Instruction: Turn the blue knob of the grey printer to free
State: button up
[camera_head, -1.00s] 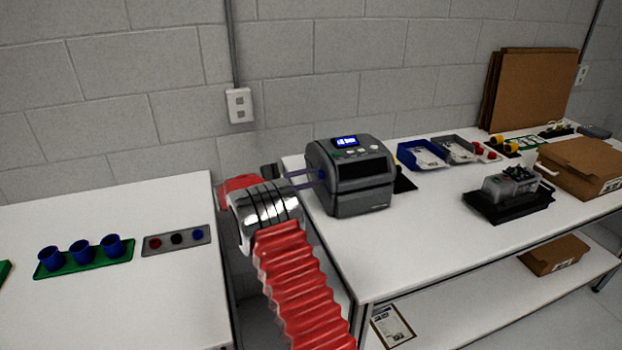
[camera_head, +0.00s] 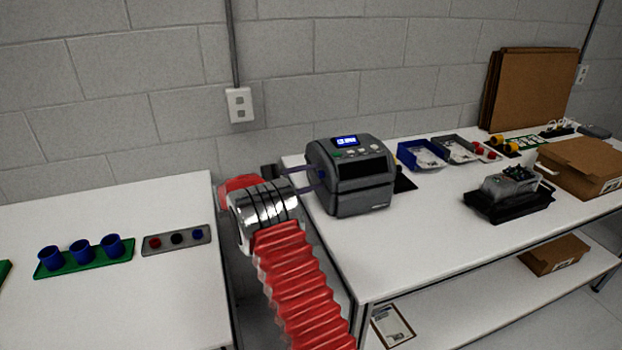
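The grey printer (camera_head: 350,176) stands at the left end of the right-hand table, with a lit blue screen on top. The blue knob (camera_head: 322,174) is on its left side and shows only as a small dark blue patch. My gripper (camera_head: 315,179) is at that side, coming from the left, with its thin fingers reaching to the knob. The fingers appear spread around the knob with a gap between them. Whether they touch it cannot be told. The knob's marking is too small to read.
A white table (camera_head: 100,320) on the left holds a green tray with blue cups (camera_head: 82,251) and a grey strip with buttons (camera_head: 177,240). A gap separates the tables. Right of the printer are a blue bin (camera_head: 422,155), a black-based device (camera_head: 508,195) and a cardboard box (camera_head: 585,166).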

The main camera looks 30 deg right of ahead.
jog(key=shift+a, duration=0.1)
jog(key=v, duration=1.3)
jog(key=shift+a, duration=0.3)
jog(key=shift+f, duration=0.15)
